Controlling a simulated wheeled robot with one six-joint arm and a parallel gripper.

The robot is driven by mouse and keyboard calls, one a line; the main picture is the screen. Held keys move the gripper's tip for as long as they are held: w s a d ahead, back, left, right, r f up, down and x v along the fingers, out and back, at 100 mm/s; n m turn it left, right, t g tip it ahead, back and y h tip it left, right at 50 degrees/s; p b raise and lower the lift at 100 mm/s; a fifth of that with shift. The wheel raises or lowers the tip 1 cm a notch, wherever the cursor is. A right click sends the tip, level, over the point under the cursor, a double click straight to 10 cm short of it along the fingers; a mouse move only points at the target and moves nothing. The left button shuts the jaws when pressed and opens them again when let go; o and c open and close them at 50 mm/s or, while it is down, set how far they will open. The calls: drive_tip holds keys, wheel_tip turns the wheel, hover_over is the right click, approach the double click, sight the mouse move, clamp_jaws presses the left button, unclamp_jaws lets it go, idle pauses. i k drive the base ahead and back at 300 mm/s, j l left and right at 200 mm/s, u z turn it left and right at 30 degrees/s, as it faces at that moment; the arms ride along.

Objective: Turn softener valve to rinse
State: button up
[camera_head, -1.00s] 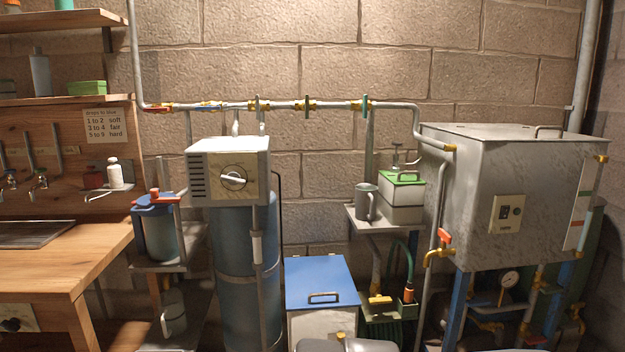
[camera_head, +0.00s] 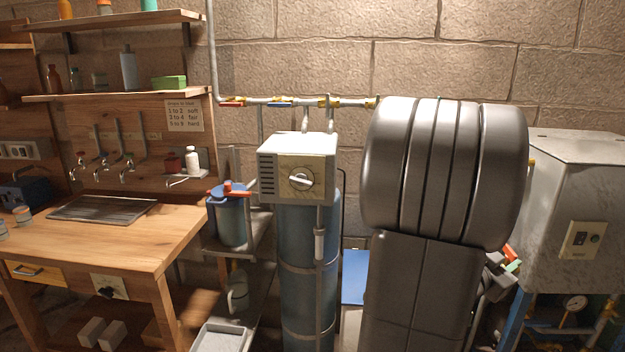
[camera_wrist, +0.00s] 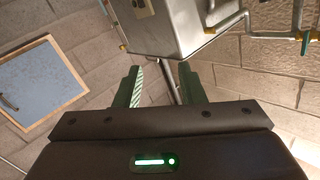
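The softener (camera_head: 308,268) is a tall blue-grey tank with a pale box-shaped head on top. In the head view my arm stands to the right of the softener and hides most of my gripper. My gripper is away from the dial.
A wooden bench (camera_head: 120,243) and a blue-lidded pot (camera_head: 229,218) stand left of the softener. A blue lid (camera_head: 354,277) lies low between softener and arm. A steel tank (camera_head: 580,215) is at right. Pipes (camera_head: 270,102) run along the wall above.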

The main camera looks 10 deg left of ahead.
sight(301, 178)
drive_tip(key=i+l+u, duration=0.1)
drive_tip(key=u, duration=0.2)
drive_tip(key=i+l+u, duration=0.15)
drive_tip(key=i+u, duration=0.15)
drive_tip(key=u, duration=1.35)
